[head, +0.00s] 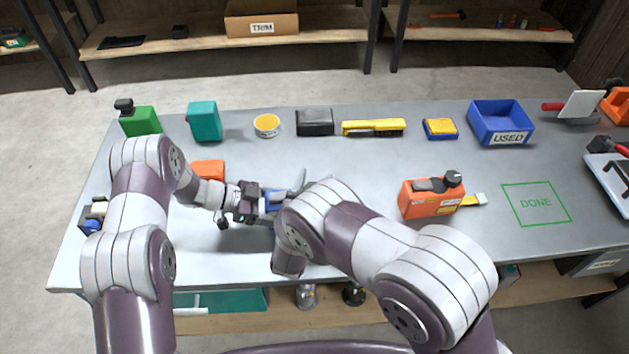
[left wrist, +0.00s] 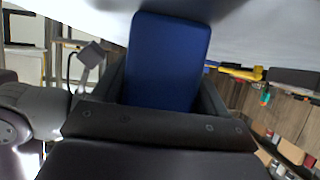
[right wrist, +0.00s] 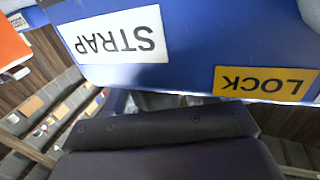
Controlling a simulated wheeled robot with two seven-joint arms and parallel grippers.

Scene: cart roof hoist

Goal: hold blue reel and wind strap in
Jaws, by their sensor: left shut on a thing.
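The blue reel (head: 272,195) is in the middle left of the head view, partly hidden by my arms. My left gripper (head: 250,203) is shut on it, and a blue face (left wrist: 167,60) stands between the jaws in the left wrist view. In the right wrist view the reel (right wrist: 190,65) shows upside-down with a white STRAP label (right wrist: 115,37) and a yellow LOCK label (right wrist: 265,83). My right gripper (right wrist: 165,105) is close to that face; its fingertips are hidden behind the reel, with something greyish between them. I cannot make out the strap.
An orange tool (head: 432,197) with a yellow tongue lies right of my right arm. The green DONE square (head: 536,204) is empty. A blue USED bin (head: 500,118) stands at the back right. Several items line the back edge. An orange block (head: 208,168) sits near my left forearm.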

